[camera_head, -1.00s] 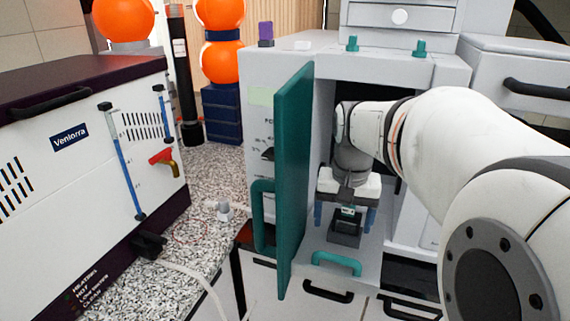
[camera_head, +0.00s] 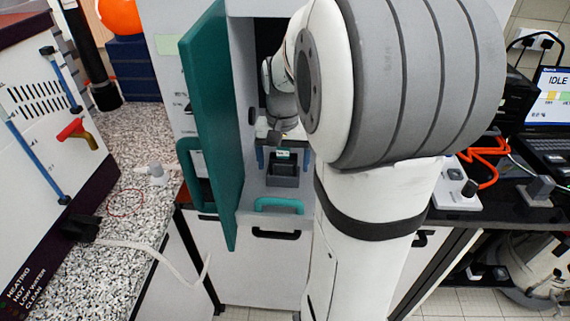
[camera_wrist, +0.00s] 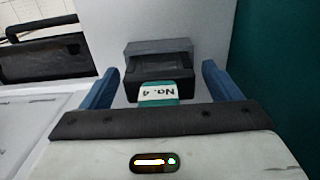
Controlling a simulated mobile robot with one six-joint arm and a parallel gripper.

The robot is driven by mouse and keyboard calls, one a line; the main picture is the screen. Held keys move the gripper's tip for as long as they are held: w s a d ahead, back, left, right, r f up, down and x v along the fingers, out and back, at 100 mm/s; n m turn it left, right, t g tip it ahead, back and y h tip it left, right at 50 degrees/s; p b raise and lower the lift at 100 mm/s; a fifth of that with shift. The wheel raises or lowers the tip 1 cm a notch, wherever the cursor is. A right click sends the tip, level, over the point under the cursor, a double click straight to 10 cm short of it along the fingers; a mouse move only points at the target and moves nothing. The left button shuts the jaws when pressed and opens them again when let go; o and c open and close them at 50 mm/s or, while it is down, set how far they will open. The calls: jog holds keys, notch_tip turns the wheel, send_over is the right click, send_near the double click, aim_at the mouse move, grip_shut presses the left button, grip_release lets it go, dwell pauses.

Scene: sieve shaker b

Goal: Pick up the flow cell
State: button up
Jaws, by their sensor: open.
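What I take to be the flow cell (camera_wrist: 158,93) has a teal end and a white label reading "No. 4". It sits in or on a dark block-like holder (camera_wrist: 160,48); I cannot tell exactly where one ends and the other begins. In the head view the teal labelled piece (camera_head: 283,154) shows above the dark grey holder (camera_head: 283,175), inside the open cabinet. My gripper (camera_wrist: 160,70) is open, with one blue finger on each side of the holder and a visible gap at both sides. It also shows in the head view (camera_head: 282,160).
The teal cabinet door (camera_head: 213,130) stands open to the left of my arm. A teal handle (camera_head: 279,205) is at the cabinet's front below the holder. A speckled counter (camera_head: 140,195) lies to the left, and a laptop (camera_head: 552,100) to the right.

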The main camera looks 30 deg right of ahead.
jog(key=c, duration=1.2)
jog(key=shift+r, duration=0.1)
